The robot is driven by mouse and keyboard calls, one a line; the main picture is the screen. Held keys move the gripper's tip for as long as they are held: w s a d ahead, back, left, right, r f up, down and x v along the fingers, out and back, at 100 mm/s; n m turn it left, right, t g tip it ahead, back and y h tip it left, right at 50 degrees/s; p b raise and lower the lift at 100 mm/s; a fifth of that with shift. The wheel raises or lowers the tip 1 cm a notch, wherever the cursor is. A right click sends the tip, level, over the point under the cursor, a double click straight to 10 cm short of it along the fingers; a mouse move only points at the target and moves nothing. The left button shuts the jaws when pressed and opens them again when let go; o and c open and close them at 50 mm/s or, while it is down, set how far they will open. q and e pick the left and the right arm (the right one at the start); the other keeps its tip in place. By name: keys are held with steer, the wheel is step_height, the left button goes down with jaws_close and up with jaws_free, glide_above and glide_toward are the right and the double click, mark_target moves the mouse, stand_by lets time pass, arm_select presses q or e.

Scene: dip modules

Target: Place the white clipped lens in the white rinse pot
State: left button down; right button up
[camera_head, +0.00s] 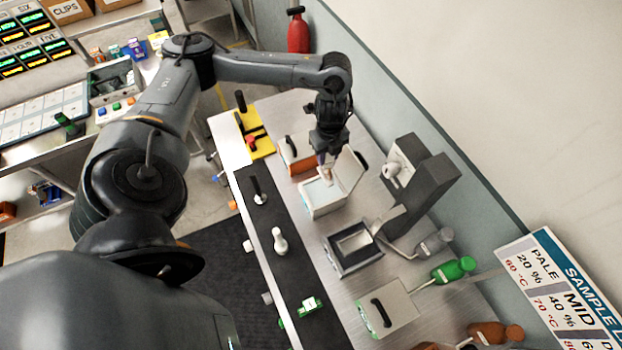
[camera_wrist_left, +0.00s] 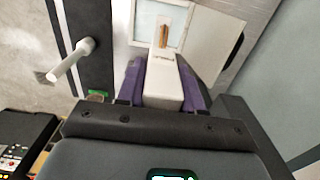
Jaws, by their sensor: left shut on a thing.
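My left gripper (camera_head: 326,156) points down over the open white rinse pot (camera_head: 326,210) in the head view. It is shut on the white clipped lens (camera_head: 327,175). In the left wrist view, the purple fingers (camera_wrist_left: 162,92) grip the white clip body (camera_wrist_left: 163,82) from both sides. The lens's narrow brownish end (camera_wrist_left: 164,37) points toward the pale inside of the pot (camera_wrist_left: 150,16). The pot's lid (camera_head: 351,168) stands open on its right side. Whether the lens end is inside the pot or just above it, I cannot tell. My right gripper is not in view.
An orange-sided pot (camera_head: 301,164) stands just behind the white pot. A dark-rimmed open pot (camera_head: 343,262) and a closed pot with a black handle (camera_head: 396,318) stand nearer. A black strip (camera_head: 266,222) with upright pieces runs left. A grey device (camera_head: 425,180) stands right.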

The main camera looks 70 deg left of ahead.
mark_target(324, 175)
arm_select(q)
steer(key=f+b, duration=0.5)
steer(key=f, duration=0.7)
steer(key=shift+s, duration=0.2)
steer(key=shift+a+f, duration=0.15)
steer(key=shift+f, duration=2.95)
steer(key=c, duration=0.7)
jaws_free()
steer(key=shift+c, duration=0.2)
